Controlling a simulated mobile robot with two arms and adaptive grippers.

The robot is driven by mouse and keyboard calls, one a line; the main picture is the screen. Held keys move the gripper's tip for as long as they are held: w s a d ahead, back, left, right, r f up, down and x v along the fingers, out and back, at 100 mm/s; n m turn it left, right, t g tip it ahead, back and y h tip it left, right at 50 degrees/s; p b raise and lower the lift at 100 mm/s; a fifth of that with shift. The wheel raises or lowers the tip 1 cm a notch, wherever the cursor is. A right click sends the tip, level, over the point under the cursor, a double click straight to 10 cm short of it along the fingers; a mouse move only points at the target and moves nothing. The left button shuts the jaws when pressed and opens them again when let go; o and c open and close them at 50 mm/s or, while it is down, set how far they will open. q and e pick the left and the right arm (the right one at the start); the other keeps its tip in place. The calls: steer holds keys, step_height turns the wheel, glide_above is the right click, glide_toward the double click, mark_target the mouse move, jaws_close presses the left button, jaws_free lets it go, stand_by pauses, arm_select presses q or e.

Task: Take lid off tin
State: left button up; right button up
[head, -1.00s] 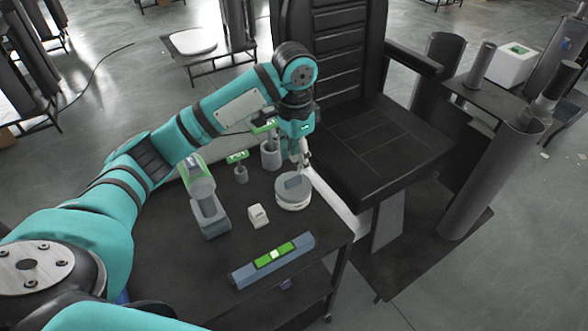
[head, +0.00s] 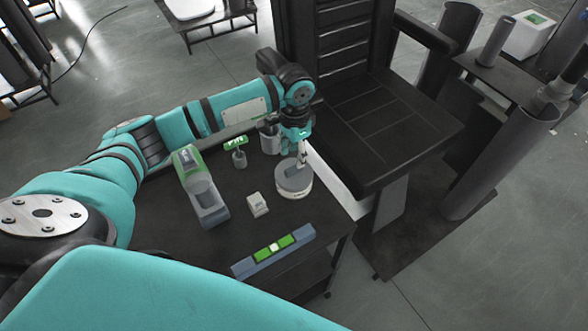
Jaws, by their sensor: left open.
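The tin (head: 294,191) is a low, round, pale container near the right edge of the dark table. Its grey lid (head: 292,179) sits on top of it. My left gripper (head: 301,162) points down just above the lid, toward its far right side. It is open; whether a fingertip touches the lid I cannot tell. My right gripper is not in view.
On the dark table (head: 215,245) stand a green and grey device (head: 201,187), a small white block (head: 257,205), a blue bar with green panels (head: 273,256) and a small green sign (head: 235,143). A black seat (head: 385,130) stands close beyond the right edge.

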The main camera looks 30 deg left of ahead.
mark_target(294, 167)
arm_select(q)
steer(key=shift+f, duration=0.2)
steer(key=shift+s+f+p, duration=0.15)
steer(key=shift+f+p, duration=0.2)
steer(key=shift+p, duration=0.05)
step_height(294, 167, down, 4)
steer(key=shift+f+p, duration=0.1)
steer(key=shift+p, duration=0.45)
steer(key=shift+s, duration=0.1)
steer(key=shift+c, duration=0.4)
jaws_close()
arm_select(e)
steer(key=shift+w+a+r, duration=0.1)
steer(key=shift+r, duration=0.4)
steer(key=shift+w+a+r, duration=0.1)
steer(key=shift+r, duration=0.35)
